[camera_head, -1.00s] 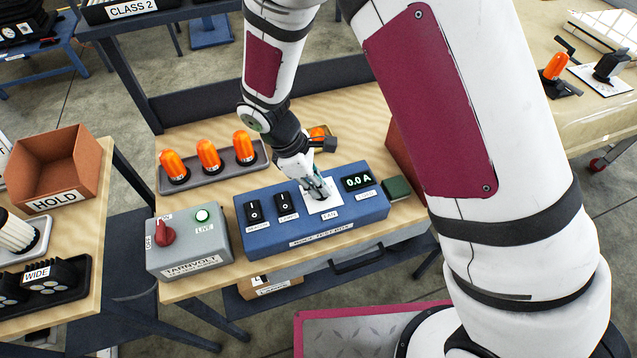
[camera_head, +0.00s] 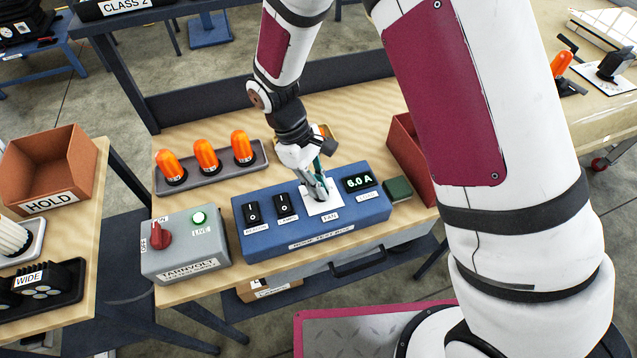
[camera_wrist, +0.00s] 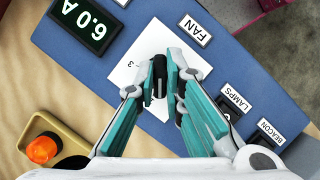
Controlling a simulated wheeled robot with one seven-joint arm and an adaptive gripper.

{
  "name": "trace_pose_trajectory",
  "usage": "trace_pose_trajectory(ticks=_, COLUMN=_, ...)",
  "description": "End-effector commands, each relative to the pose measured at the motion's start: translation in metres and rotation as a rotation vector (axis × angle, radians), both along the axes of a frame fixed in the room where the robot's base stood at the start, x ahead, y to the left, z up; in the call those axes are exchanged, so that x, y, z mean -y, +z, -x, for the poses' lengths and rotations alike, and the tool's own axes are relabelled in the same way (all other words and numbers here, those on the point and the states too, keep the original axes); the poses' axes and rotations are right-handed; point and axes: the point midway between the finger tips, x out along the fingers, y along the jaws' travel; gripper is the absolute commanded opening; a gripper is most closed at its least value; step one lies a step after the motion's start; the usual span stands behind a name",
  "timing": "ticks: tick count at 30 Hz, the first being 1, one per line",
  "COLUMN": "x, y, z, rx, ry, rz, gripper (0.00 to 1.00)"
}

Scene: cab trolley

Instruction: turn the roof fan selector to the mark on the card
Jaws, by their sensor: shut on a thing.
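The blue roof test box (camera_head: 300,232) stands on the bench, with a white fan plate (camera_head: 322,203) near its right side. In the wrist view the FAN label (camera_wrist: 191,31) is beside the white plate (camera_wrist: 135,75), where a "3" shows. The load display (camera_head: 359,182) reads 6.0 A.
Two black rocker switches, beacon (camera_head: 252,212) and lamps (camera_head: 284,205), sit left of the fan plate. A grey supply box (camera_head: 185,245) with a red knob and lit green lamp stands further left. Orange beacons in a tray (camera_head: 210,170) and a red-brown bin (camera_head: 408,150) stand behind.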

Motion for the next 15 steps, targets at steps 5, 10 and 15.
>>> trace_pose_trajectory(ticks=5, x=0.0005, y=0.0000, z=-0.0019, rx=0.002, ry=-0.127, rz=-0.001, gripper=0.00)
trace_pose_trajectory(ticks=10, x=0.0005, y=0.0002, z=-0.0018, rx=0.002, ry=-0.216, rz=-0.001, gripper=0.00)
trace_pose_trajectory(ticks=15, x=0.0009, y=0.0004, z=-0.0019, rx=0.002, ry=-0.270, rz=-0.001, gripper=0.00)
